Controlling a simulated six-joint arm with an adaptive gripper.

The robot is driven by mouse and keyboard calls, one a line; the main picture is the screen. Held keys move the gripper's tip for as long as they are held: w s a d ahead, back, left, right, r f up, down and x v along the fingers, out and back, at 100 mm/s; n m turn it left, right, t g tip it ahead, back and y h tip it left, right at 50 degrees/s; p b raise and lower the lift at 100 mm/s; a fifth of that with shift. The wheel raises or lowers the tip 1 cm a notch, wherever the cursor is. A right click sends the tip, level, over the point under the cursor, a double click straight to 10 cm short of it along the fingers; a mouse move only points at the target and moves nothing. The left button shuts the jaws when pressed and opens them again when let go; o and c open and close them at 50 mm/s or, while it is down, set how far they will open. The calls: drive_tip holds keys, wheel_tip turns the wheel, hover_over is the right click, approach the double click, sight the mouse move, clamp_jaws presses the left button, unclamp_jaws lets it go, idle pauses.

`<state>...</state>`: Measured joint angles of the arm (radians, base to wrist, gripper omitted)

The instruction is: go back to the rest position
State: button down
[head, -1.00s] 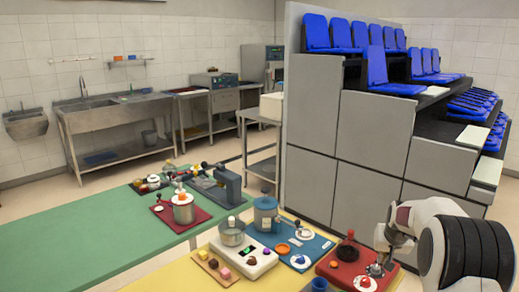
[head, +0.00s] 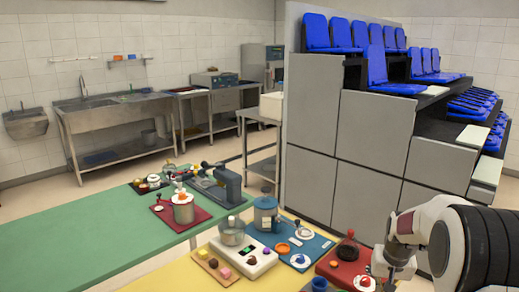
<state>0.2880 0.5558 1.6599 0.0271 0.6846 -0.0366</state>
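My gripper (head: 388,284) is at the lower right of the head view, at the right end of the yellow table (head: 180,275). It hangs beside the red tray (head: 334,268), which carries a dark round piece with a red knob and a small white and red piece. My own wrist hides part of the tray's right side. The fingertips are small and partly cut off by the bottom edge, so I cannot tell whether they are open or shut. I see nothing clearly held.
Left of the red tray are a blue tray (head: 318,246) with a blue-grey pot (head: 265,213), a white scale (head: 245,264) and a wooden board (head: 213,270). A green table (head: 80,240) lies beyond, mostly bare at left. Tiered blue seats stand on a grey block (head: 345,190) behind.

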drive_tip(key=s+a+r+n+t, duration=0.1)
drive_tip(key=s+a+r, duration=0.4)
drive_tip(key=s, duration=0.6)
drive_tip(key=s+a+r+n+t, duration=0.1)
drive_tip(key=s+a+r, duration=0.5)
drive_tip(key=s, duration=0.6)
drive_tip(key=s+a+r+n, duration=0.1)
drive_tip(key=s+a+r, duration=0.4)
drive_tip(key=s, duration=0.7)
drive_tip(key=shift+a+r+t+y, duration=0.3)
drive_tip(key=shift+r+t, duration=0.1)
drive_tip(key=shift+r, duration=0.25)
drive_tip(key=c, duration=2.8)
unclamp_jaws()
